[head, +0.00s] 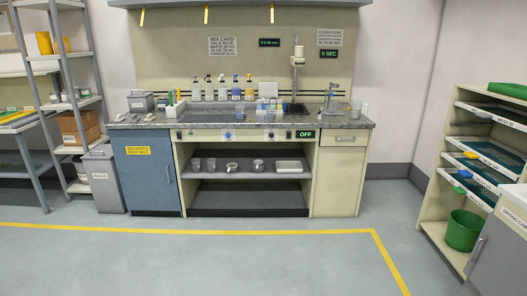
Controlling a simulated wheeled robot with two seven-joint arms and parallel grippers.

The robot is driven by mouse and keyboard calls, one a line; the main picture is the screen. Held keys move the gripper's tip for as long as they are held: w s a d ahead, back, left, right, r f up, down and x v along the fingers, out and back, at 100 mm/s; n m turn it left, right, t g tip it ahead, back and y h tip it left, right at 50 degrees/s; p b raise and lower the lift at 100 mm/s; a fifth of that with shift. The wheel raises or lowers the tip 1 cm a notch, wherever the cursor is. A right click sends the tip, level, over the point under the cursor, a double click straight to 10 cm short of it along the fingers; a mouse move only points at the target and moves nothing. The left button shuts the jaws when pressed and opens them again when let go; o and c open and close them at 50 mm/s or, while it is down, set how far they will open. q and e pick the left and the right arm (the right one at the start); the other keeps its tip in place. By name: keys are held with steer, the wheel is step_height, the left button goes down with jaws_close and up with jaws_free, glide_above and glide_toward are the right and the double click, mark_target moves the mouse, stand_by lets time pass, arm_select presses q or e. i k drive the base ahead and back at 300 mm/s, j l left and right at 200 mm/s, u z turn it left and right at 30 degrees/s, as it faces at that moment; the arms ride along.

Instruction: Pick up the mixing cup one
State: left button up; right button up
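Several small cups are in view in the head view, and I cannot tell which is mixing cup one. Two grey translucent cups, a left one (196,164) and a right one (211,164), stand side by side on the open shelf (240,174) under the workbench. Another cup-like vessel (356,108) stands at the right end of the workbench top (225,121). No hand or gripper of mine shows.
Bottles (222,88) line the back of the bench. Metal containers (258,165) share the lower shelf. A bin (104,180) stands left and a drying rack (440,190) with a green bucket (463,230) right. The floor (200,260) ahead is clear.

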mark_target(271, 110)
steer(key=i+u, duration=0.1)
steer(key=i, duration=0.5)
steer(key=i+u, duration=0.15)
steer(key=i, duration=0.4)
steer(key=i+l+u, duration=0.1)
steer(key=i, duration=0.5)
steer(key=i+l+u, duration=0.1)
steer(key=i, duration=0.5)
steer(key=l, duration=0.1)
